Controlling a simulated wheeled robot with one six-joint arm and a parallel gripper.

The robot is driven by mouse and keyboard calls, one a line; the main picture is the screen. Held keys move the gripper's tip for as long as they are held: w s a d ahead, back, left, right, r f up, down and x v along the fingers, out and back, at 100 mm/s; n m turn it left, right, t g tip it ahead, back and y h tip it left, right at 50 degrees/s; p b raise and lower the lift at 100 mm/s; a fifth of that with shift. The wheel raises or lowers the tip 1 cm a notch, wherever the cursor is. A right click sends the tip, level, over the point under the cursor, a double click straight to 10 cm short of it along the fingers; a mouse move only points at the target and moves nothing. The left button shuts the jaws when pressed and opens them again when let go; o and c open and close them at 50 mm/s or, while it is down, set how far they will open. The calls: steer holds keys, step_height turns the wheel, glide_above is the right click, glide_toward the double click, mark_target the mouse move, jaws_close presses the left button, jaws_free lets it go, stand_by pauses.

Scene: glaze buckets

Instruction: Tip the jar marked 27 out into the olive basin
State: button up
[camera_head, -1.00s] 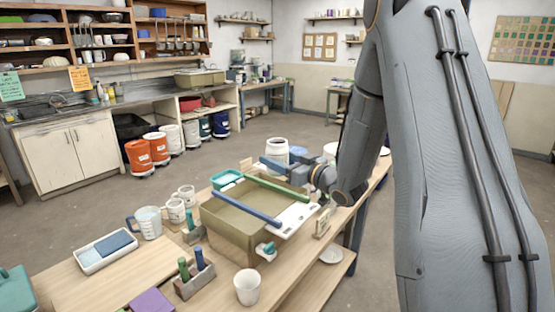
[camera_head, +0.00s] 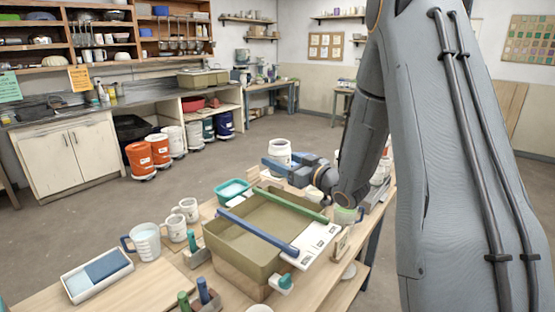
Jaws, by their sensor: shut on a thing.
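The olive basin (camera_head: 226,246) stands on the wooden table in the middle of the picture. A blue bar (camera_head: 256,231) and a green bar (camera_head: 290,204) lie across its top. My gripper (camera_head: 275,164), with blue fingers, is shut on a white jar (camera_head: 281,148) with a dark opening. The jar looks about upright, and it shows past the basin's far end. I cannot read a number on it. Part of its lower side is hidden behind the fingers. What the basin holds looks flat and olive; I cannot tell if it is liquid.
A teal tray (camera_head: 233,190), white mugs (camera_head: 176,227), a measuring jug (camera_head: 147,240) and a white tray (camera_head: 98,272) crowd the left of the table. A labelled white board (camera_head: 312,245) sits at the basin's right. Another olive tub (camera_head: 203,77) is on the back counter.

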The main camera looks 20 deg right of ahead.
steer(key=shift+f+b, duration=0.8)
steer(key=shift+f, duration=0.55)
steer(key=n+b, duration=0.1)
steer(key=d+n, duration=0.1)
steer(key=n+b, duration=0.1)
steer(key=shift+w+d+r+b, duration=0.2)
steer(key=shift+w+r+b, duration=0.1)
steer(key=shift+w, duration=0.1)
steer(key=shift+d+f+n+b, duration=0.1)
steer(key=shift+f+n+b, duration=0.15)
steer(key=shift+n+b, duration=0.25)
steer(key=shift+f, duration=0.1)
